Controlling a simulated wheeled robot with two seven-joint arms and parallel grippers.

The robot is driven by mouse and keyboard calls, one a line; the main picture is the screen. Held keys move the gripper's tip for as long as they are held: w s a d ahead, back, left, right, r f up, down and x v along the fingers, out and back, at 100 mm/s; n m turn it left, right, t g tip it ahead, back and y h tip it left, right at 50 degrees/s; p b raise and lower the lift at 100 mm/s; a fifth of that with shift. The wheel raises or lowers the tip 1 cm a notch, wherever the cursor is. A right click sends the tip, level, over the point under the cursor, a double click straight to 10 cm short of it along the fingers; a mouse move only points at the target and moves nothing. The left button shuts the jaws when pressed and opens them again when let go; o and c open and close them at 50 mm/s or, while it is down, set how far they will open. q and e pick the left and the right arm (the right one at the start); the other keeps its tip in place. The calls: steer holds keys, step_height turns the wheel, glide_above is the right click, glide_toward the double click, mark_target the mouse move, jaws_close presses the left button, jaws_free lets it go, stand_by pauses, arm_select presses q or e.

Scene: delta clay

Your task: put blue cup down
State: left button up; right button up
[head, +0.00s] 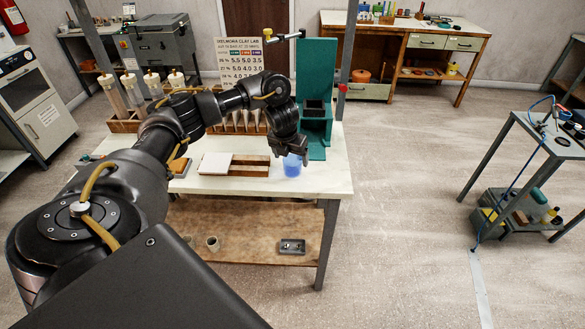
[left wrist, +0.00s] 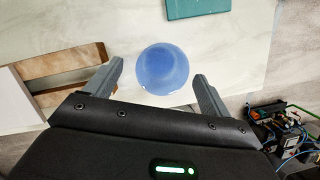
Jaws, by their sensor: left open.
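The blue cup (head: 292,166) stands on the pale table top (head: 325,178), near its front right part. My left gripper (head: 291,152) is at the cup, just above and behind it in the head view. In the left wrist view the blue cup (left wrist: 165,69) shows as a round blue shape. It lies between and slightly beyond the two fingertips of my left gripper (left wrist: 157,72). The fingers are spread wide, with a gap on each side of the cup. My right gripper is in neither view.
A wooden rack with a white tile (head: 215,163) lies left of the cup. A green stand (head: 313,100) rises just behind it. The table's right edge is close by. A lower shelf (head: 240,225) holds small cups and a dark tray (head: 292,247). Open floor lies to the right.

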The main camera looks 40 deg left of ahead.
mark_target(293, 163)
arm_select(q)
steer(key=p+x, duration=0.1)
steer(key=x, duration=0.2)
steer(key=shift+w+d+f, duration=0.1)
steer(key=shift+w+f, duration=0.1)
steer(key=shift+f, duration=0.15)
steer(key=shift+w+f, duration=0.1)
steer(key=shift+f, duration=0.3)
steer(key=c, duration=1.1)
steer(key=shift+c, duration=0.2)
steer(key=shift+r, duration=0.1)
